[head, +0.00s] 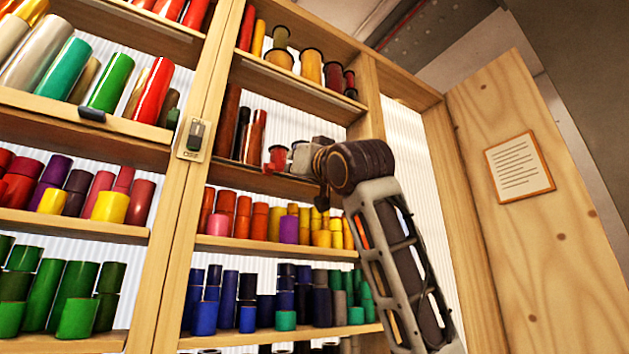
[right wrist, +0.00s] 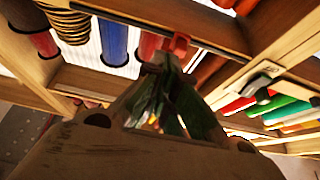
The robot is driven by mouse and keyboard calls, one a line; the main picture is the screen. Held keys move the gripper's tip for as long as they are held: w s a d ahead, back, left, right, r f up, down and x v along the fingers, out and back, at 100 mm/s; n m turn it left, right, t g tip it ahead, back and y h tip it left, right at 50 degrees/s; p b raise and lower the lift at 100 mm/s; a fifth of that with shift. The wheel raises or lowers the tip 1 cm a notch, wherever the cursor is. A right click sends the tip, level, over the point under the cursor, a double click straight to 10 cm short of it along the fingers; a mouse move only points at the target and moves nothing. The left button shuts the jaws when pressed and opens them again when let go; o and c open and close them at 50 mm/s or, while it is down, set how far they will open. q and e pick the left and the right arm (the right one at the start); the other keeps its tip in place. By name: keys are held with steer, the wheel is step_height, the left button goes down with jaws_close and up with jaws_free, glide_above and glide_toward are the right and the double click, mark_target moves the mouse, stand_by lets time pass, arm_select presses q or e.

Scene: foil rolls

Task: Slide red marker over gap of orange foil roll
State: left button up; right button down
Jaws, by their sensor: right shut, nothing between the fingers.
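The red marker (right wrist: 180,44) sits on a dark rail along a shelf edge in the right wrist view. In the head view a small red piece beside the fingertips (head: 269,169) seems to be this marker. My right gripper (right wrist: 168,66) is shut and empty, its tips close to the marker; I cannot tell whether they touch it. In the head view my right gripper (head: 285,162) reaches in front of the middle bay's second shelf. Orange-brown foil rolls (head: 257,136) stand on that shelf, left of the gripper. I cannot make out which gap belongs to the orange roll. My left gripper is out of view.
Shelves below hold yellow, blue and green rolls. A dark marker (head: 92,114) sits on the left bay's shelf edge. An open wooden door (head: 560,230) with a notice (head: 519,166) stands at right.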

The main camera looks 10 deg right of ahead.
steer(key=shift+b+v, duration=1.25)
steer(key=shift+v, duration=0.75)
